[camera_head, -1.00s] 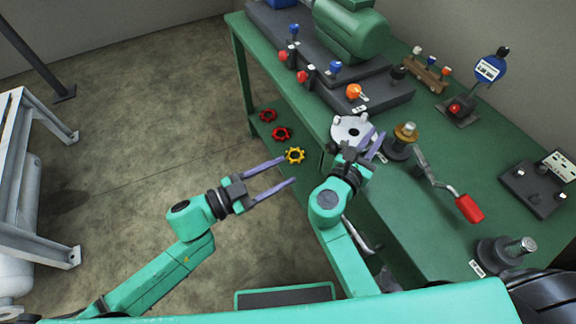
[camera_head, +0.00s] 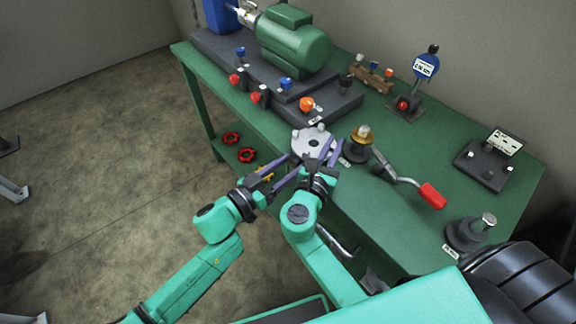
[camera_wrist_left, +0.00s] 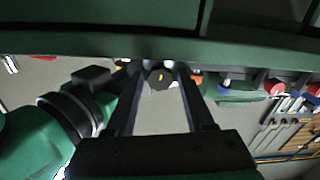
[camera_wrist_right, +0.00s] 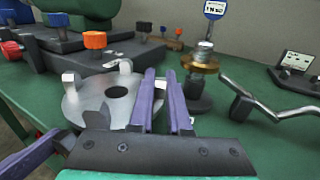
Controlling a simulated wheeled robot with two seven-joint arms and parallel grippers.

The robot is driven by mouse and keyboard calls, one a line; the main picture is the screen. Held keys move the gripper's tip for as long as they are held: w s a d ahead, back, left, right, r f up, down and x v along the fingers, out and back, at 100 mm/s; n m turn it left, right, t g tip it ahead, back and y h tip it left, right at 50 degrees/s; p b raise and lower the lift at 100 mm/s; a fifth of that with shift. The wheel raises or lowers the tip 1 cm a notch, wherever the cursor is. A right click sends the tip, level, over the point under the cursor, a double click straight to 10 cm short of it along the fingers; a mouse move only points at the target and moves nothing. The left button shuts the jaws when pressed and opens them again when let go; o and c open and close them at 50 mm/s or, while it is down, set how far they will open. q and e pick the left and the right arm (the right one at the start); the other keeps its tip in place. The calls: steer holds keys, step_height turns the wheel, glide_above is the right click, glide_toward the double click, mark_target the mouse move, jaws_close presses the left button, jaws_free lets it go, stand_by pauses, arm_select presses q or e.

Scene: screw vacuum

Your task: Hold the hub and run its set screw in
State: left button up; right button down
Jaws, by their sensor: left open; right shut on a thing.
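The hub looks to be the silver disc with a centre hole and raised lugs (camera_head: 311,141), near the bench's front edge; it also shows in the right wrist view (camera_wrist_right: 84,101). My right gripper (camera_head: 332,152) is shut at the disc's right side; the fingers hide what they grip. In the right wrist view its fingers (camera_wrist_right: 160,100) are close together. My left gripper (camera_head: 280,170) is open, left of and in front of the disc. In the left wrist view a dark round piece with a yellow mark (camera_wrist_left: 160,78) shows between its fingers (camera_wrist_left: 158,100). I cannot make out the set screw.
Right of the disc are a brass-topped post (camera_head: 362,143) and a crank with a red handle (camera_head: 432,195). A green motor (camera_head: 295,45) on a dark base with coloured knobs stands behind. Red handwheels (camera_head: 246,155) lie on the lower shelf.

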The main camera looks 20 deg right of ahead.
arm_select(q)
steer(key=shift+c, duration=0.3)
jaws_close()
steer(key=m, duration=0.4)
steer(key=shift+m, duration=0.3)
steer(key=shift+o, duration=0.3)
jaws_free()
steer(key=shift+a, duration=0.15)
